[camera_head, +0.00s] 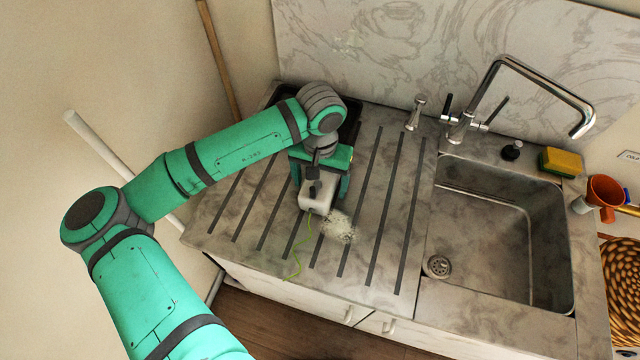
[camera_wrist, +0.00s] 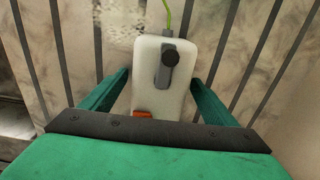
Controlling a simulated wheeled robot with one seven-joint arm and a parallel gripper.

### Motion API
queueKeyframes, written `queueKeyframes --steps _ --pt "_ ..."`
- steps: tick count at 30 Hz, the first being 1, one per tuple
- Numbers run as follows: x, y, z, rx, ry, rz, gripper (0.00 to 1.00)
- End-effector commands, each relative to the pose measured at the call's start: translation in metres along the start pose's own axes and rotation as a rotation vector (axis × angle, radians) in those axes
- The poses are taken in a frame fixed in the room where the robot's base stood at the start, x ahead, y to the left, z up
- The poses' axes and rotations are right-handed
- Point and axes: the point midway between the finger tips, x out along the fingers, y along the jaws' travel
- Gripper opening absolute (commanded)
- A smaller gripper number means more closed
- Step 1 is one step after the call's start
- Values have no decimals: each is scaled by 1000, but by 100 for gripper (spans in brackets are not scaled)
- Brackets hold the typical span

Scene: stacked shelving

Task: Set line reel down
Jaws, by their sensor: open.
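The line reel (camera_head: 318,195) is a white, rounded box with a grey crank and dark knob, and a green line trails from it over the counter. It rests on the grooved drainboard (camera_head: 262,215) left of the sink. In the wrist view the reel (camera_wrist: 150,95) lies between the two green fingers of my gripper (camera_wrist: 160,92). The fingers are apart, with a gap on each side of the reel. In the head view my gripper (camera_head: 325,180) is low over the drainboard around the reel, and its palm hides the reel's back part.
A pale crumbly patch (camera_head: 340,228) lies just right of the reel. The sink (camera_head: 500,235) is to the right, with a faucet (camera_head: 500,75) and small tap (camera_head: 416,112) behind. A sponge (camera_head: 561,161) and orange mug (camera_head: 606,192) stand far right. A dark tray is at the back left, behind my arm.

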Motion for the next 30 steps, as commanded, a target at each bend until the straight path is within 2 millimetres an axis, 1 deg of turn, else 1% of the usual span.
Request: queueKeyframes --steps 4,5,6,8,9,12,19,23,26,29,30 --pt "0 0 0 0 0 0 81" --pt "0 0 0 0 0 0 76" --pt "0 0 0 0 0 0 67" --pt "0 0 0 0 0 0 53" --pt "0 0 0 0 0 0 43" --pt "-1 0 0 -1 1 0 22" --pt "-1 0 0 0 1 0 22" --pt "-6 0 -1 0 2 1 22" --pt "-16 0 -1 0 2 1 22" --pt "-32 0 -1 0 4 1 22" --pt "-40 2 5 2 4 2 22"
